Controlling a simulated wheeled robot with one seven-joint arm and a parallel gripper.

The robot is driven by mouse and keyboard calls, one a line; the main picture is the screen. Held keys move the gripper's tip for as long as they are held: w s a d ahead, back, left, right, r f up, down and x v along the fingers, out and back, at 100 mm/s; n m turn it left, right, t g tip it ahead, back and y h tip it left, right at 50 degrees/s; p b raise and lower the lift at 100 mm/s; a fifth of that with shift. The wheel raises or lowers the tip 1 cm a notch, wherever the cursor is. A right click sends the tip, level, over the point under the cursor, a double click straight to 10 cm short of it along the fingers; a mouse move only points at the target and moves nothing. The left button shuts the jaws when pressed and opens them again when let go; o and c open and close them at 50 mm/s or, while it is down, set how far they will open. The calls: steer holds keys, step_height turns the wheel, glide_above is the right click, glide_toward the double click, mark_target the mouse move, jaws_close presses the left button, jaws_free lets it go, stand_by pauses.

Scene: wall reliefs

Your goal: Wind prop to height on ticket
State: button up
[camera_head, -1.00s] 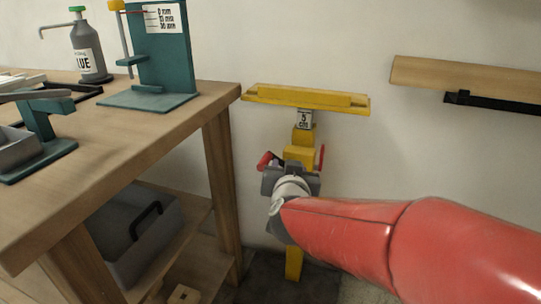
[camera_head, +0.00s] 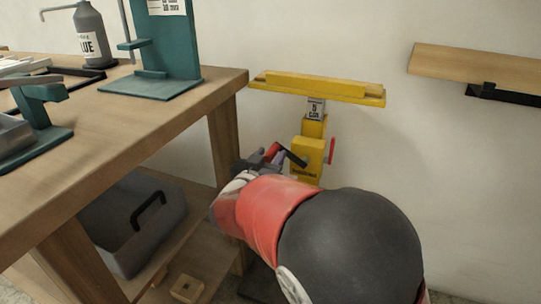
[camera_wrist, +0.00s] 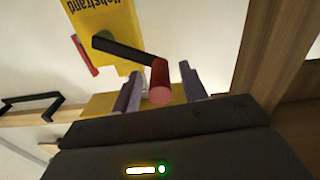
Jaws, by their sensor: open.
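The yellow prop (camera_head: 309,158) stands by the wall with a wide yellow top bar (camera_head: 318,87). The prop's crank has a black arm (camera_head: 291,156) and a red grip (camera_head: 272,151) pointing left. A red lever (camera_head: 331,151) is on the prop's right side. My gripper (camera_head: 262,162) is at the crank, left of the prop. In the wrist view, my gripper (camera_wrist: 161,88) is open, with the red grip (camera_wrist: 160,80) between its fingers and apparent gaps at both sides. My arm hides the prop's lower part.
The wooden workbench (camera_head: 180,118) stands close on the left, its leg near my gripper. It bears a teal stand (camera_head: 165,50) and a glue bottle (camera_head: 91,38). A grey bin (camera_head: 135,235) is on its lower shelf. A wooden wall shelf (camera_head: 480,70) is at right.

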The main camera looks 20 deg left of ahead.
steer(key=shift+w, duration=0.4)
jaws_close()
steer(key=shift+d+r+m, duration=0.2)
steer(key=shift+r+m, duration=0.1)
steer(key=shift+m, duration=0.1)
